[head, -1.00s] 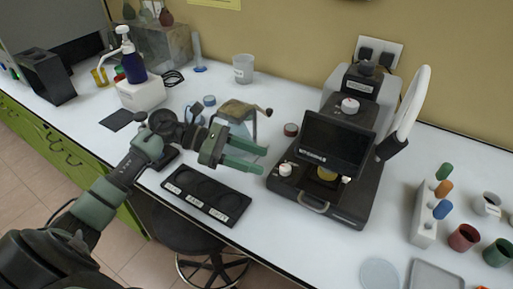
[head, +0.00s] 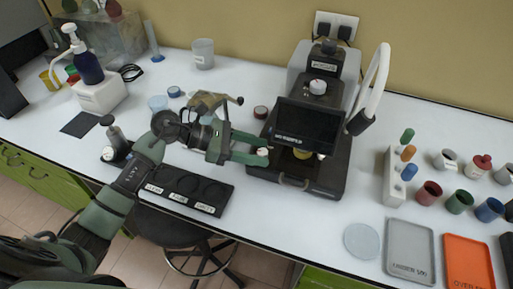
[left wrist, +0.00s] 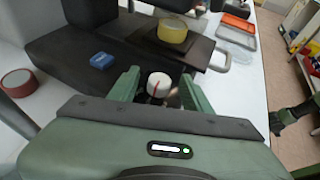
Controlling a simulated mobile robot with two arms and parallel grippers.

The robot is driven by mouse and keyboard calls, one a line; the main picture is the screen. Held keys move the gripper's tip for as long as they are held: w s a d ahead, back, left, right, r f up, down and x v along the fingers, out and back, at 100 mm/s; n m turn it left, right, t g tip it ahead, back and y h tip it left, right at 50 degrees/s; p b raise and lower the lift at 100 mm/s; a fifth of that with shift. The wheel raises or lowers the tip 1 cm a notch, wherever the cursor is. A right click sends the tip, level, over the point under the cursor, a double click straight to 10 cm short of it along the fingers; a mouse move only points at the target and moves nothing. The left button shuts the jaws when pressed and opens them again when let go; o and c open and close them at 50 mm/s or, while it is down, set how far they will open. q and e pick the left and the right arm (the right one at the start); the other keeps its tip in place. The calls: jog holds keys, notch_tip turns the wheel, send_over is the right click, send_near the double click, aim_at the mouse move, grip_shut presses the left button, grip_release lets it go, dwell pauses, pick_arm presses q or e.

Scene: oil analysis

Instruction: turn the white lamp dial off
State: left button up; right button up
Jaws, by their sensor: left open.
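The white lamp dial (head: 262,152) sits at the front left corner of the black analysis device (head: 318,181). In the left wrist view the fingers (left wrist: 160,88) stand on either side of the dial, with gaps visible between. Contact cannot be told.
A second white knob (head: 318,87) is on top of the device. A black labelled tray (head: 150,190) lies below my left arm. A white rack (head: 393,180), several coloured cups, a grey tray (head: 410,252) and an orange tray (head: 468,262) are to the right.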

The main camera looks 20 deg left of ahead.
pick_arm(q)
jog(key=shift+c, duration=0.3)
jog(key=shift+a, duration=0.1)
grip_shut()
